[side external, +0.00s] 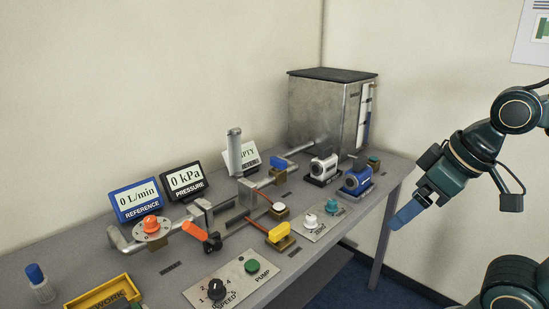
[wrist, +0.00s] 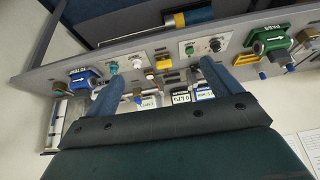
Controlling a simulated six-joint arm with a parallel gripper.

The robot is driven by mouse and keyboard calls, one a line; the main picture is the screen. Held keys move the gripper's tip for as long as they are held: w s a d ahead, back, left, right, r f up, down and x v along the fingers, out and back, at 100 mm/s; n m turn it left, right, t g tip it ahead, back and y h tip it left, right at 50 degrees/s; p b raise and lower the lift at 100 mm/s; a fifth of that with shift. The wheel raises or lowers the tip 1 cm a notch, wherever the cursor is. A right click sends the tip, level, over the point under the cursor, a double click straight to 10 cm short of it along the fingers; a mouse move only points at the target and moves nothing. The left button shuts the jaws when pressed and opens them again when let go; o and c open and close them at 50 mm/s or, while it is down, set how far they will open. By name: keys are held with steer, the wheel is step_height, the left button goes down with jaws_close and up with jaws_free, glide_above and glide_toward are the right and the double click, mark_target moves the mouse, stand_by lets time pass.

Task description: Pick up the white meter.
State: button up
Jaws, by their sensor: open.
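The white meter (side external: 323,168) stands on the grey table, on a dark base, just left of a similar blue meter (side external: 356,180). I cannot clearly make out the white meter in the wrist view. My gripper (side external: 406,213) is at the right in the side external view, off the table's right edge, apart from both meters and pointing down to the left. In the wrist view its two blue fingers (wrist: 162,67) are spread apart with nothing held between them.
A metal tank (side external: 325,110) stands behind the meters. Display signs (side external: 139,200) stand along the back.

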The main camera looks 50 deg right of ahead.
steer(key=w+d+r, duration=0.4)
steer(key=w+r, duration=0.2)
steer(key=w, duration=0.6)
steer(key=n+h, duration=0.1)
steer(key=h, duration=0.1)
glide_above(327, 147)
steer(key=s+a, duration=0.3)
steer(key=s, duration=0.4)
step_height(327, 147, down, 10)
steer(key=shift+x, duration=4.15)
steer(key=shift+w+d, duration=0.1)
steer(key=shift+x, duration=2.55)
steer(key=shift+d, duration=0.1)
